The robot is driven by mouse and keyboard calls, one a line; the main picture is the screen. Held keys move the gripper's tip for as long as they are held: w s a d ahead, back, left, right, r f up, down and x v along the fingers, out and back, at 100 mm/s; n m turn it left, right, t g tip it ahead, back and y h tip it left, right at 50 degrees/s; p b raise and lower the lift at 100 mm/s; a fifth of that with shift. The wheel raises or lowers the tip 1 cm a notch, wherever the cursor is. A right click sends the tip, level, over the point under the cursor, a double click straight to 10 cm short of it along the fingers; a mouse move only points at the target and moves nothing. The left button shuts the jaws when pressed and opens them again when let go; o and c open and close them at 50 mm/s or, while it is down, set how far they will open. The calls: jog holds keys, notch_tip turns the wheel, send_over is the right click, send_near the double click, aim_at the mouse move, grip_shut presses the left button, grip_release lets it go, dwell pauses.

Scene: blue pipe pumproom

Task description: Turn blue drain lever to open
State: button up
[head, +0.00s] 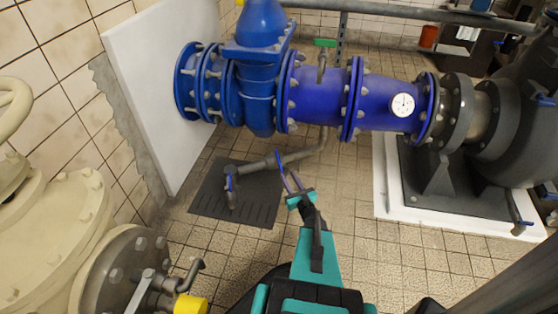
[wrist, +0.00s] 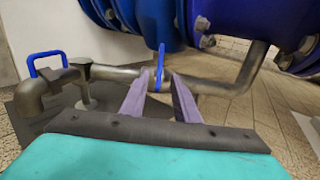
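The blue drain lever (head: 279,158) is a small flat blue handle on the grey drain pipe (head: 300,155) under the large blue pipe. In the wrist view, the lever (wrist: 160,66) stands upright, nearly edge-on, in the gap between my fingertips. My gripper (head: 289,178) is open, with its two purple fingers (wrist: 156,92) apart and pointing at the lever. The lever is at or just beyond the fingertips, and I cannot tell whether either finger touches it. The foot of the lever is partly hidden.
A second blue handle (wrist: 47,62) sits on the pipe elbow to the left, above a dark floor grate (head: 255,205). The big flanged blue pipe (head: 325,95) hangs close above. A cream valve body (head: 60,235) stands at left.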

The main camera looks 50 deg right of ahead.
aim_at(279, 159)
jog(key=b+x, duration=0.3)
jog(key=x, duration=0.9)
jog(key=shift+w+d, duration=0.1)
jog(key=shift+w, duration=0.25)
grip_shut()
jog(key=shift+d, duration=0.1)
